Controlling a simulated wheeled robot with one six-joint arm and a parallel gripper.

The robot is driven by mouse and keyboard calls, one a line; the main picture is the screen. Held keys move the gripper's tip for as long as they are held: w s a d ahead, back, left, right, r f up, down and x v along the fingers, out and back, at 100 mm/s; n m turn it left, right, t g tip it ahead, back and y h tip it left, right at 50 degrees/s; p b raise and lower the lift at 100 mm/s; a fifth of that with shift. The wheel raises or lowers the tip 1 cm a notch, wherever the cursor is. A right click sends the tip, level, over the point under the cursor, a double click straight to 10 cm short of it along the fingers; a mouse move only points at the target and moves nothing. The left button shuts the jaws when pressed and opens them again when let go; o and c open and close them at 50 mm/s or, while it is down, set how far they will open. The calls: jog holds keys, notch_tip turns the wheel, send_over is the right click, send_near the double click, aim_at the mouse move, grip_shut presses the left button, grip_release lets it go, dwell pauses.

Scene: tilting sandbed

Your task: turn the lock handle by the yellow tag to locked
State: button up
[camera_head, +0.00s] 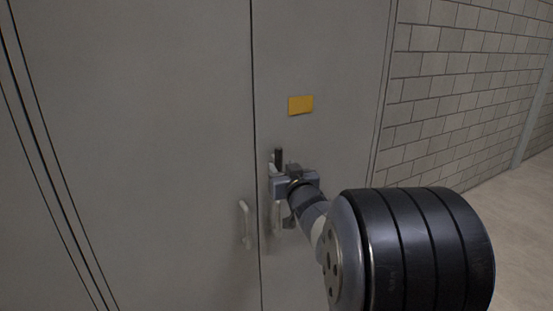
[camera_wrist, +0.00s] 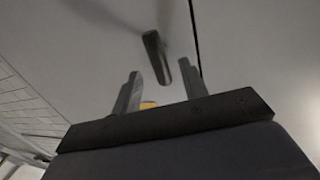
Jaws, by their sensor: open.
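The yellow tag (camera_head: 300,105) is fixed on the right door of a grey cabinet. Below it, the dark lock handle (camera_head: 278,156) points upward, its lower part hidden by my gripper (camera_head: 284,179). In the wrist view the dark handle (camera_wrist: 156,58) shows as a bar, its near end between the two fingertips of my open gripper (camera_wrist: 159,70). The fingers stand apart on either side of it, and I see no clear contact. A small yellow patch, likely the tag (camera_wrist: 148,105), shows low between the fingers, mostly hidden by the gripper body.
A pale pull handle (camera_head: 245,224) is on the left door, and another (camera_head: 277,217) sits just below my gripper, partly covered by my arm. The door seam (camera_head: 255,130) runs between them. A block wall (camera_head: 460,80) and open floor (camera_head: 520,235) lie at right.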

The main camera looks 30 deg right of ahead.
aim_at(279, 162)
jog(key=shift+w+d+p, duration=0.2)
jog(key=shift+w, duration=1.1)
jog(key=shift+w+d+p, duration=0.2)
jog(key=shift+w, duration=1.05)
grip_shut()
